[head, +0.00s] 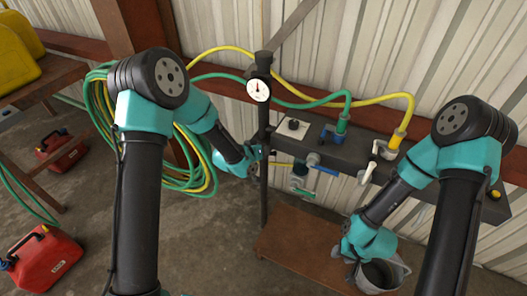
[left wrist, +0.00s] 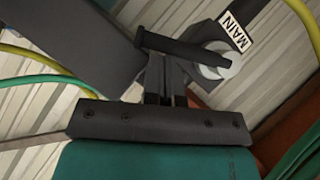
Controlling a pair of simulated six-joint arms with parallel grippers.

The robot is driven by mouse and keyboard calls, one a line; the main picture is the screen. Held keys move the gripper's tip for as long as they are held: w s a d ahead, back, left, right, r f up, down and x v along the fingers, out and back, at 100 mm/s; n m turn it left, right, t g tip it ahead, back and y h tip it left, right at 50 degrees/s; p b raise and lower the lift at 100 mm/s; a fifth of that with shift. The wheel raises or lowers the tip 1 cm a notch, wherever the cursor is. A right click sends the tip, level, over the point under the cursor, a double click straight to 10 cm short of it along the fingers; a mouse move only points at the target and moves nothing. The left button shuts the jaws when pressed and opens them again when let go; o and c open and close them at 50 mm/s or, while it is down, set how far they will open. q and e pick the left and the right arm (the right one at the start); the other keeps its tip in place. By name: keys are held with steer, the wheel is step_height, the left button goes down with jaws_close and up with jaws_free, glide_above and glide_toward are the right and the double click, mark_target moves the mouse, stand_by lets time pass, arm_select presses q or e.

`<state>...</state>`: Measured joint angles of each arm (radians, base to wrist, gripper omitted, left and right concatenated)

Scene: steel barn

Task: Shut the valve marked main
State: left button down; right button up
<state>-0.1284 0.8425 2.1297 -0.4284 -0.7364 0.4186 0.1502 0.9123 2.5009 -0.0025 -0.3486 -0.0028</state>
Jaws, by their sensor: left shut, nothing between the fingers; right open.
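The label reading MAIN (left wrist: 235,31) is on a dark pipe in the left wrist view. Beside it a black lever (left wrist: 180,47) sits on a pale round hub (left wrist: 217,62), at an angle to the pipe. My left gripper (left wrist: 165,65) is shut and empty, with its fingertips at the lever; I cannot tell whether they touch it. In the head view my left gripper (head: 254,155) is at the upright post (head: 263,120), below the round gauge (head: 258,90), and hides the lever and label. My right gripper (head: 352,250) is open and low, by a grey bucket (head: 398,272).
A dark manifold (head: 345,147) on the wall carries a blue lever (head: 325,168), a white lever (head: 367,172) and green and yellow hoses. A hose coil (head: 200,165) hangs left of the post. Red cans (head: 45,260) stand on the floor at left. A low wooden bench (head: 295,240) is below.

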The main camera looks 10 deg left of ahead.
arm_select(q)
steer(key=w+r+v, duration=0.1)
steer(key=r+v, duration=0.1)
steer(key=v, duration=1)
steer(key=shift+a+r, duration=0.15)
steer(key=shift+r, duration=0.15)
steer(key=c, duration=1.6)
jaws_free()
steer(key=shift+w+f, duration=0.1)
steer(key=shift+o, duration=1.1)
steer(key=shift+w+f+m+h, duration=0.3)
steer(key=shift+w+f+m, duration=0.15)
steer(key=shift+m, duration=0.65)
steer(key=w+f+m+h, duration=0.2)
steer(key=f+m, duration=0.2)
steer(key=m, duration=0.5)
steer(key=w+d+f+m+g+h, duration=0.1)
steer(key=f+m, duration=0.3)
steer(key=m, duration=0.6)
steer(key=shift+w+f+g+h, duration=0.3)
steer(key=shift+w+f+h, duration=0.1)
steer(key=shift+w+h, duration=0.25)
